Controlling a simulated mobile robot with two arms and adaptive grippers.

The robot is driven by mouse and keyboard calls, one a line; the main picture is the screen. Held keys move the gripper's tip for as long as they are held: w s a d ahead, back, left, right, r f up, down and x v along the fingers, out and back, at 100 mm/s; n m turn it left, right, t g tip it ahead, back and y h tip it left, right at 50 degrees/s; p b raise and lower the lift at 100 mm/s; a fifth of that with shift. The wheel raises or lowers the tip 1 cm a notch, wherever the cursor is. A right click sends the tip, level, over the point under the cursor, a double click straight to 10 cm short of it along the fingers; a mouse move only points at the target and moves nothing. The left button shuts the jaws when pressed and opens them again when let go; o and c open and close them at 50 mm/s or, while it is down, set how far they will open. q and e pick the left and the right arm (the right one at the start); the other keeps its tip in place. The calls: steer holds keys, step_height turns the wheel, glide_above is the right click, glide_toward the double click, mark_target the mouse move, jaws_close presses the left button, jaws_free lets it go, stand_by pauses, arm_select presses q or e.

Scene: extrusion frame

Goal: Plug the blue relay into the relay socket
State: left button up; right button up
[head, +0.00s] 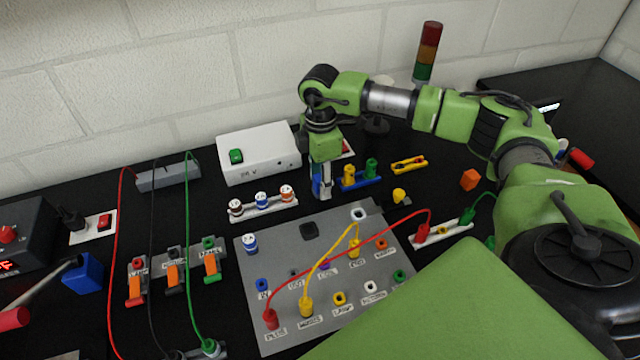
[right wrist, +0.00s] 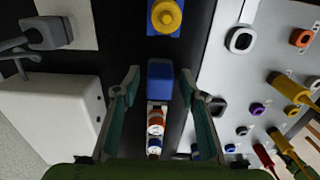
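The blue relay (right wrist: 159,82) is a small blue block, seen from above between the fingers of my right gripper (right wrist: 160,85) in the right wrist view. A gap shows on each side of it, so the gripper is open. In the head view the right gripper (head: 322,193) points down behind the grey panel, and a bit of the blue relay (head: 316,187) shows beside its fingers. My left gripper is not in view.
The grey panel (head: 262,325) carries coloured jacks with red and yellow leads. A white holder with several cylinders (head: 262,208) stands left of the gripper. A blue rack (head: 363,184) with yellow and green pieces stands right. A white power box (head: 262,165) is behind left.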

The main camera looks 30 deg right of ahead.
stand_by(0.5)
jaws_close()
steer(key=shift+r, duration=0.15)
steer(key=shift+r+p, duration=2.05)
steer(key=shift+r, duration=0.85)
